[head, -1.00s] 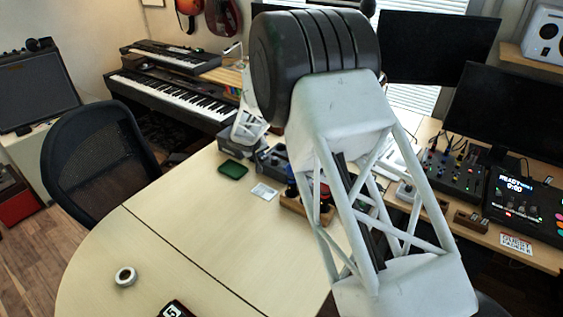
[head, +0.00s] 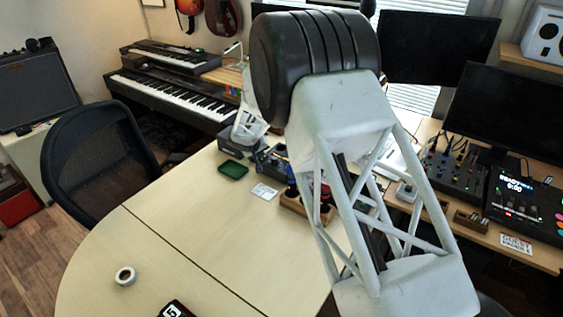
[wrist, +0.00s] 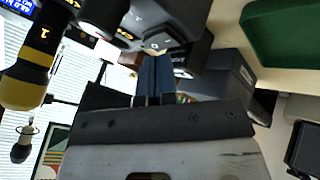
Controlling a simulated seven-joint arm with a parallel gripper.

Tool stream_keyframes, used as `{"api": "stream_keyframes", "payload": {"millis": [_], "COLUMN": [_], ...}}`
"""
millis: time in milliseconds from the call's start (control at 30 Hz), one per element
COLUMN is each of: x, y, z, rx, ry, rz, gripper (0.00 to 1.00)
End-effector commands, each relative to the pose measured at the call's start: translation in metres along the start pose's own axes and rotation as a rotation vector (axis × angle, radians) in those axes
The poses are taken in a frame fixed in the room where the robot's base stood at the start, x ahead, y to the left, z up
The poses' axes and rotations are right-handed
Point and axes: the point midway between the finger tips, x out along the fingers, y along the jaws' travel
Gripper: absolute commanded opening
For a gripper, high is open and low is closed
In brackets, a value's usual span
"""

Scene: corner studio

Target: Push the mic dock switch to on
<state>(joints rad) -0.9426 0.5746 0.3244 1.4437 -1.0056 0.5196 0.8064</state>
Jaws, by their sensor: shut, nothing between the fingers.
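The mic dock looks to be the dark box (head: 272,160) beside the green tray in the head view, partly behind my arm. In the wrist view, a dark housing (wrist: 175,14) with a small light grey part (wrist: 160,40) stands just beyond my fingertips. That part may be the switch; its position cannot be read. My gripper (wrist: 155,62) is shut and empty, its dark blue fingers together, with the tips at or very close to the grey part. I cannot tell whether they touch. In the head view my arm hides the fingers. A black microphone with yellow bands (wrist: 28,78) is at the wrist view's left.
The green tray (head: 233,170) and a white card (head: 264,191) lie near the dock. A wooden holder (head: 292,204) stands to the right, partly behind my arm. A tape roll (head: 125,276) lies at the front left. The table's left part is largely clear.

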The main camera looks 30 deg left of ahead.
Motion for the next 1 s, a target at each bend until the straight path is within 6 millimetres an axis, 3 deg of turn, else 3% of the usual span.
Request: {"api": "stream_keyframes", "payload": {"millis": [733,1000], "x": [-0.009,-0.022], "y": [0.005,0.012], "z": [-0.005,-0.012], "rx": [0.001,0.002], "ry": [0.0,0.001], "rz": [0.0,0.0], "gripper": [0.0,0.0]}}
